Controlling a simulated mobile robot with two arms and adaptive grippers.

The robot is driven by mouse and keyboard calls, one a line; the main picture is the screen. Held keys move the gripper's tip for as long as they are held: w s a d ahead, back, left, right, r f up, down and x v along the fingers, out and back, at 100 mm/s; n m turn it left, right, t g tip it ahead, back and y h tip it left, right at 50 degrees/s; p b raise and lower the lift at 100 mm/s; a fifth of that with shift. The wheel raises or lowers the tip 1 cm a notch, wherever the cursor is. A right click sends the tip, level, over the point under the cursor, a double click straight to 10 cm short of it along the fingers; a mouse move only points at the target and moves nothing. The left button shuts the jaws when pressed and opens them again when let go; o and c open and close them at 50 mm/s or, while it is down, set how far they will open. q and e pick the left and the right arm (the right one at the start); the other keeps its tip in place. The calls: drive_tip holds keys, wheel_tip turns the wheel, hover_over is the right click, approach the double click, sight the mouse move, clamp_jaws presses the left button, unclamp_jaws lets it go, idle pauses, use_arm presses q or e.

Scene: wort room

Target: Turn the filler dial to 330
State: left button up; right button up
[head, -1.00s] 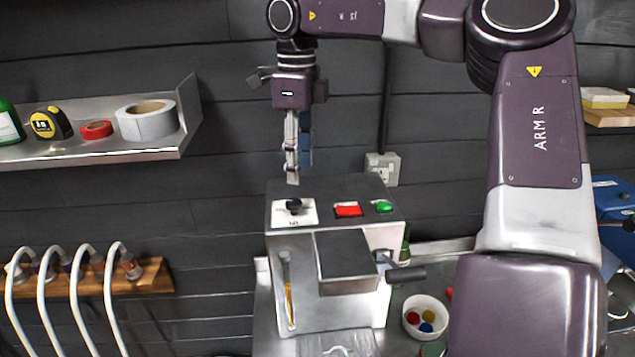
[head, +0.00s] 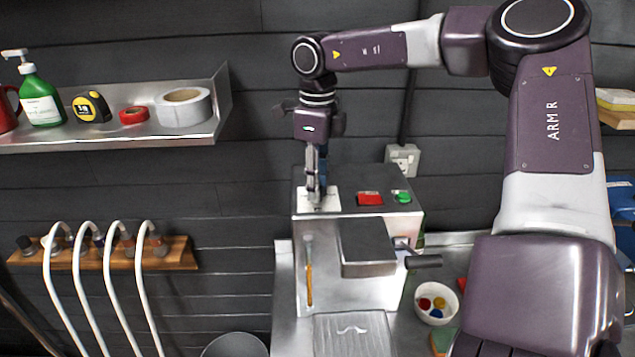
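The filler (head: 350,285) is a pale metal box with a dark top, standing on a metal bench. Its dial sits on a white plate (head: 330,203) at the top left, with a red button (head: 369,198) and a green button (head: 402,197) to the right. My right gripper (head: 315,196) points straight down over the white plate, with its fingers at the dial. The fingers hide the dial and its pointer, so its setting cannot be read. Whether they grip the dial is too small to tell. My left gripper is not in view.
A crank handle (head: 424,261) sticks out at the filler's right, near a white bowl (head: 436,302) of coloured caps. A metal shelf (head: 110,142) on the left holds a soap bottle, tape measure and tape rolls. White hoses hang from a wooden rack (head: 178,254).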

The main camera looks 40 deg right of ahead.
drive_tip(key=shift+c, duration=1.2)
drive_tip(key=shift+d+f, duration=0.1)
drive_tip(key=shift+d, duration=0.05)
clamp_jaws()
drive_tip(key=shift+f+m+b, duration=0.25)
drive_tip(key=shift+m+b, duration=0.35)
drive_tip(key=shift+b, duration=0.4)
drive_tip(key=shift+m+b, duration=0.8)
drive_tip(key=shift+b, duration=0.05)
drive_tip(key=m+b, duration=0.2)
drive_tip(key=m, duration=0.1)
drive_tip(key=shift+m+b, duration=0.3)
drive_tip(key=shift+b, duration=0.1)
drive_tip(key=m+b, duration=0.2)
drive_tip(key=m, duration=0.1)
drive_tip(key=shift+s+m, duration=0.1)
drive_tip(key=shift+m, duration=0.3)
drive_tip(key=m, duration=0.2)
drive_tip(key=shift+m+b, duration=0.3)
drive_tip(key=shift+b, duration=0.1)
drive_tip(key=m, duration=0.2)
drive_tip(key=shift+m, duration=0.4)
drive_tip(key=m, duration=0.4)
drive_tip(key=shift+s+b, duration=0.1)
drive_tip(key=shift+b, duration=0.25)
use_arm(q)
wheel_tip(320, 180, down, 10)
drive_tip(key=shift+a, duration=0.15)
use_arm(e)
drive_tip(key=shift+m, duration=2.1)
